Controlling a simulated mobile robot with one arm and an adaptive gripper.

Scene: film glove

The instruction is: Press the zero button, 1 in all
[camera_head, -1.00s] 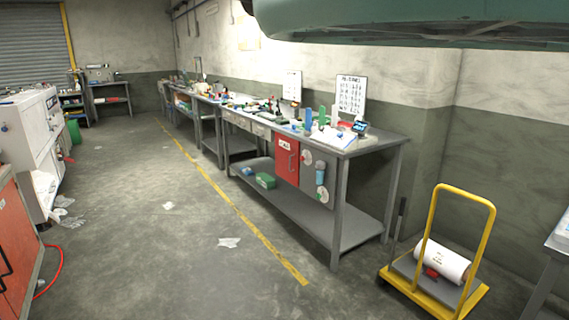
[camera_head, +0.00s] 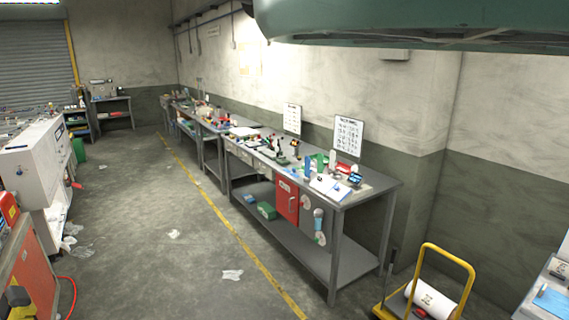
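No zero button can be made out in the head view; the small items on the benches are too far off to tell. A long grey workbench (camera_head: 352,205) runs along the right wall, with tools, clipboards and small devices on top. A small dark device with a bluish face (camera_head: 354,179) stands near its front end; I cannot tell whether it has buttons. My gripper is not in view.
A yellow line (camera_head: 232,232) marks the floor beside the bench. The aisle floor (camera_head: 150,260) is mostly clear, with a few crumpled scraps (camera_head: 232,274). A yellow trolley (camera_head: 447,262) with a white roll stands at lower right. A white machine (camera_head: 32,170) stands left.

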